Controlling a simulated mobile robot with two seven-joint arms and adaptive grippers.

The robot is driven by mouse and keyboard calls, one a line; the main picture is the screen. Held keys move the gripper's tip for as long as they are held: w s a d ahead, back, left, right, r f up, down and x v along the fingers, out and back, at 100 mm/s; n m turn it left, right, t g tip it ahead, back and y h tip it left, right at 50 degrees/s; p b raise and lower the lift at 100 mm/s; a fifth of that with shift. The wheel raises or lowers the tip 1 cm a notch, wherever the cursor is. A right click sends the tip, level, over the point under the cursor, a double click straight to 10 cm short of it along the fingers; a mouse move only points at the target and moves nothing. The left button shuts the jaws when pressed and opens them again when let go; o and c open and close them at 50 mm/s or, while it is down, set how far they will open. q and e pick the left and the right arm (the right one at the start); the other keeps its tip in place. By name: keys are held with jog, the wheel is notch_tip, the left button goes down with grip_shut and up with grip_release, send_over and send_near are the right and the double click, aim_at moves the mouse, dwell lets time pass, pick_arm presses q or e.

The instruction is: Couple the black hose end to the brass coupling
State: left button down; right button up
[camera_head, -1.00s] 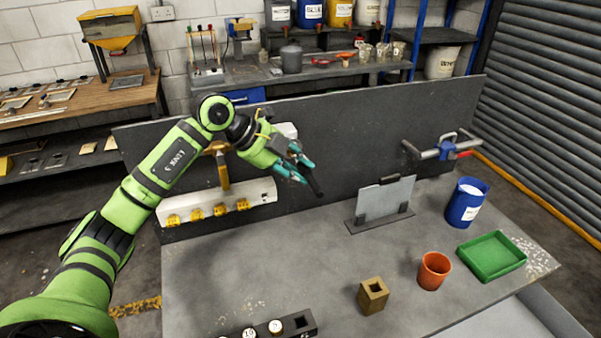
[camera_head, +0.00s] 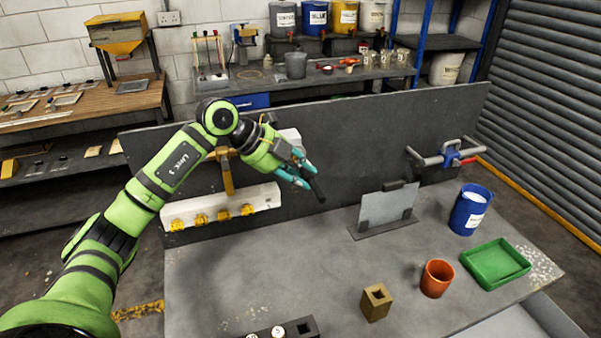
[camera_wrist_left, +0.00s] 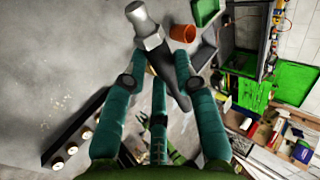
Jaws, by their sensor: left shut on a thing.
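My left gripper (camera_head: 305,178) has teal fingers and is shut on the black hose end (camera_head: 318,189), held in the air in front of the dark upright panel. In the left wrist view the gripper (camera_wrist_left: 165,62) has its fingers around the black tapered body (camera_wrist_left: 172,82), and a silvery hex fitting with a rounded tip (camera_wrist_left: 148,30) sticks out beyond them. I cannot tell whether this piece is the brass coupling. My right gripper is not in view.
Several yellow fittings (camera_head: 223,214) line the manifold front. On the bench stand a grey plate (camera_head: 386,207) in a holder, a blue pot (camera_head: 467,213), a green tray (camera_head: 495,281), an orange cup (camera_head: 437,279) and a brass-coloured block (camera_head: 375,303). The bench middle is clear.

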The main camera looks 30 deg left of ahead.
pick_arm(q)
jog(key=shift+w+a+r+p, duration=0.1)
jog(key=shift+w+a+p, duration=0.5)
jog(key=shift+w+a, duration=0.6)
dwell(1.9)
jog(key=c, duration=0.6)
grip_release()
jog(key=shift+a, duration=0.1)
jog(key=shift+s, duration=0.1)
jog(key=p, duration=0.2)
send_near(299, 167)
jog(key=shift+f, duration=0.8)
jog(key=shift+w+d, duration=0.4)
jog(key=shift+w, duration=0.1)
